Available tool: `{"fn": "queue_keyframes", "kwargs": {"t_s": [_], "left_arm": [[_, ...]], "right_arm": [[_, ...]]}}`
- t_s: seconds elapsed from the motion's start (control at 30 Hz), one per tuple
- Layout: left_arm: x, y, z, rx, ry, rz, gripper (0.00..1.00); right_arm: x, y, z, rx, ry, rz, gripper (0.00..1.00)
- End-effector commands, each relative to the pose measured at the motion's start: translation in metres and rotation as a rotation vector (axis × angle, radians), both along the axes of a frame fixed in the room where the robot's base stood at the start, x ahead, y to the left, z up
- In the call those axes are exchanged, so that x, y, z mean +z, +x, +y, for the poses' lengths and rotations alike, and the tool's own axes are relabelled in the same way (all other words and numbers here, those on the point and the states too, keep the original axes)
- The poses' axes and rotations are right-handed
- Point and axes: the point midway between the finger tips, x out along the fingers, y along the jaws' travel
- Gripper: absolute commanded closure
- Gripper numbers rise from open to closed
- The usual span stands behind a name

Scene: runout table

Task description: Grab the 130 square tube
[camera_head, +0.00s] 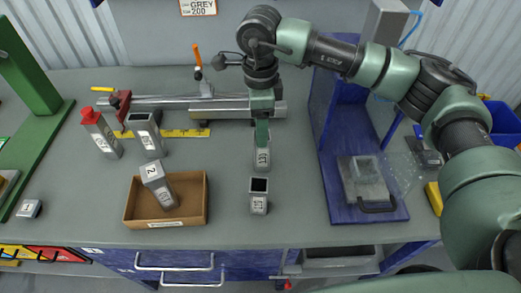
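A grey square tube with a white label that seems to read 130 (263,158) stands near the middle of the table. My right gripper (263,138) comes down from above, its fingers at the top of this tube and hiding its upper end. The fingers overlap in this view, so I cannot tell whether they are closed on it. A shorter square tube (259,203) with a dark open top stands just in front; its label is hard to read. My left gripper is not in view.
A cardboard box (132,207) holds a tilted tube (157,183). A red-capped tube (101,133) and a dark-topped tube (146,133) stand behind it. A clamp rail (180,103) lies at the back. A blue stand (350,212) is on the right. The table's front centre is clear.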

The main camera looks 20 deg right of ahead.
Motion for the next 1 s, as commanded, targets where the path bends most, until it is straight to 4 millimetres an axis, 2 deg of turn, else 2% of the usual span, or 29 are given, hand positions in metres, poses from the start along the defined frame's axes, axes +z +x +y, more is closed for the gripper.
{"fn": "queue_keyframes", "kwargs": {"t_s": [0.3,0.43,0.73,0.93,0.97,1.0], "left_arm": [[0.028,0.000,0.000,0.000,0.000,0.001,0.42],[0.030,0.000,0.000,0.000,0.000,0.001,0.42],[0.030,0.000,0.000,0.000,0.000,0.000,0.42],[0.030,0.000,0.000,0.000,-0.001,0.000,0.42],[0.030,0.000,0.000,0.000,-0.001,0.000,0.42],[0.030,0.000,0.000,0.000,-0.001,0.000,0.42]], "right_arm": [[-0.038,-0.007,-0.003,0.000,-0.002,0.005,0.38],[-0.056,-0.006,-0.002,0.001,0.000,0.002,0.38],[-0.062,-0.006,-0.002,0.001,0.001,0.001,0.38],[-0.062,-0.006,-0.001,0.001,0.001,0.001,0.94],[-0.062,-0.006,-0.002,0.001,0.001,0.001,1.00],[-0.062,-0.006,-0.002,0.001,0.001,0.001,1.00]]}}
